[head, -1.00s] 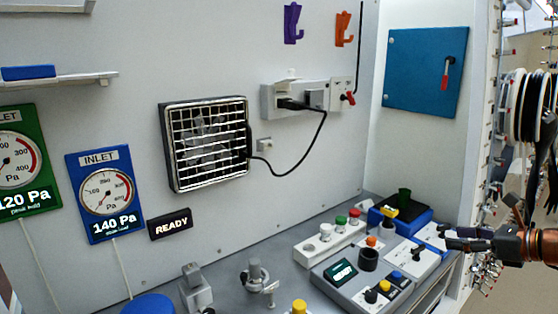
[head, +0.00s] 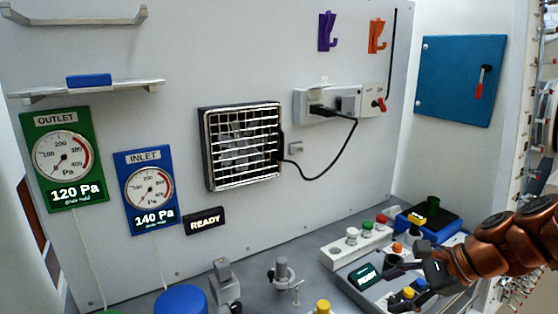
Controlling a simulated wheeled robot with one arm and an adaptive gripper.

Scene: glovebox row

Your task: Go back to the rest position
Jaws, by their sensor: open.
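My gripper (head: 408,264) reaches in from the right edge on a copper-coloured arm. It is open, with nothing seen between its fingers. It is over the grey control box (head: 352,278) on the bench and hides part of it. Whether the fingers touch the box cannot be told.
A strip with white, green and red buttons (head: 367,230) stands behind the box. A blue tray (head: 445,229) lies at the back right. Valves (head: 282,271) and a blue round lid (head: 181,300) stand left. A fan (head: 243,146), gauges (head: 150,188) and a blue cabinet door (head: 460,80) are on the walls.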

